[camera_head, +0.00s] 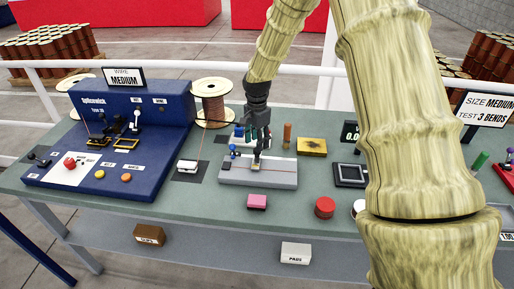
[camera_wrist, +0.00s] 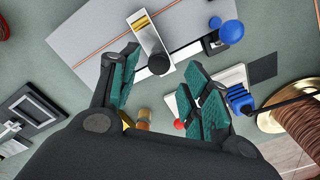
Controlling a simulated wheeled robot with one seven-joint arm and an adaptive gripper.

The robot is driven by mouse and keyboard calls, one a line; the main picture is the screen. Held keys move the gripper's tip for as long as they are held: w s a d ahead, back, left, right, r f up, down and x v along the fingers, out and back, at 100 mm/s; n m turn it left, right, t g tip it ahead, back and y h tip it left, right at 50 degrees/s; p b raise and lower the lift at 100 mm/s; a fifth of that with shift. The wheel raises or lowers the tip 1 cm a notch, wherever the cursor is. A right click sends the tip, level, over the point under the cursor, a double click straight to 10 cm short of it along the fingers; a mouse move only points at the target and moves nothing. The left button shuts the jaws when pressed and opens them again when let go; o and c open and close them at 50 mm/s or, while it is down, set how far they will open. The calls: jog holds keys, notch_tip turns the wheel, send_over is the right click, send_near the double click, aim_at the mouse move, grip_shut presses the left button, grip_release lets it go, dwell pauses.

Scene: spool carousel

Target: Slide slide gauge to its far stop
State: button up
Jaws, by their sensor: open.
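What I take to be the slide gauge (camera_head: 275,177) is a light grey base on the bench with a rail and small upright parts. In the wrist view its grey plate (camera_wrist: 95,35) carries a metal slider block (camera_wrist: 146,34) with yellow bars and a round black knob (camera_wrist: 158,64), on a pale rail with a blue ball (camera_wrist: 231,32) near one end. My gripper (camera_head: 252,139) is above the gauge, pointing down. In the wrist view my gripper (camera_wrist: 161,60) is open, its teal pads on either side of the black knob. I cannot tell whether they touch it.
A blue winding machine (camera_head: 130,110) stands left, with a copper wire spool (camera_head: 212,105) behind. Bare green bench shows in front.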

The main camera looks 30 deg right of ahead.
notch_tip(320, 180, up, 7)
jog(key=shift+r, duration=0.2)
dwell(0.4)
